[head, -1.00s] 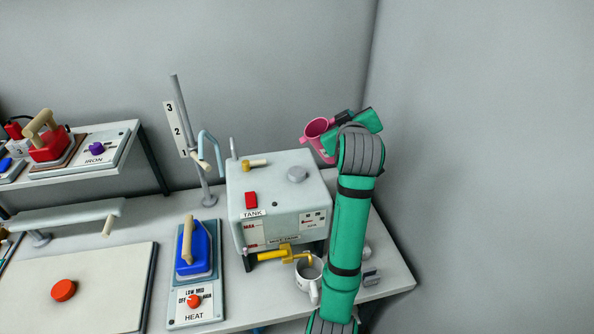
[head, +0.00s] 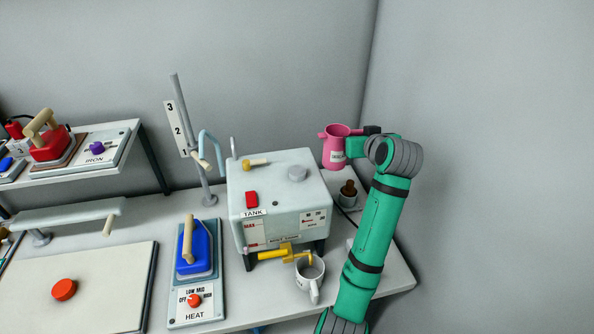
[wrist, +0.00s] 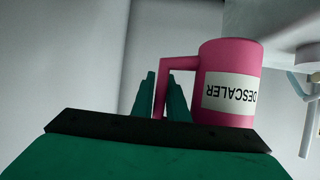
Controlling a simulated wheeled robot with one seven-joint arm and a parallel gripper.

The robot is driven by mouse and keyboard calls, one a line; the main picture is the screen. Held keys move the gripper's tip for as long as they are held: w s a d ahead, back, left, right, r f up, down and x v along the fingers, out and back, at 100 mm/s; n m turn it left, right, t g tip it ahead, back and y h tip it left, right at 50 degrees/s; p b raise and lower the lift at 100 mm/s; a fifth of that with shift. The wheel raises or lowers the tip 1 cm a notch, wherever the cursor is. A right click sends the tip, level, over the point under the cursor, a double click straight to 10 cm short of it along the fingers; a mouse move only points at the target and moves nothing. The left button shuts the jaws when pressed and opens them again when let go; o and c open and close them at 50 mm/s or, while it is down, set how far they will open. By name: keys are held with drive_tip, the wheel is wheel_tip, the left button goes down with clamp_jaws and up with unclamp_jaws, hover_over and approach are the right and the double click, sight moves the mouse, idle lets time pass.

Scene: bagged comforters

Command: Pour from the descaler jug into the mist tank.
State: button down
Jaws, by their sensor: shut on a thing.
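The pink descaler jug (head: 336,150) is held upright in the air behind the right back corner of the mist tank. My gripper (head: 354,146) is shut on the jug's handle. In the wrist view the jug (wrist: 230,75) shows its DESCALER label upside down, with the handle between my fingers (wrist: 162,98). The inside of the jug is hidden.
A white mug (head: 309,278) stands under the yellow tap. A dark brown bottle (head: 348,193) stands right of the tank. A blue iron (head: 195,248) rests on the HEAT base. A numbered pole (head: 180,125) rises left behind the tank. Walls close off the back and right.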

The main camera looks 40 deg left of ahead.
drive_tip(key=shift+w+d+r, duration=0.1)
drive_tip(key=shift+r, duration=0.05)
wheel_tip(320, 180, up, 4)
drive_tip(key=shift+f, duration=0.15)
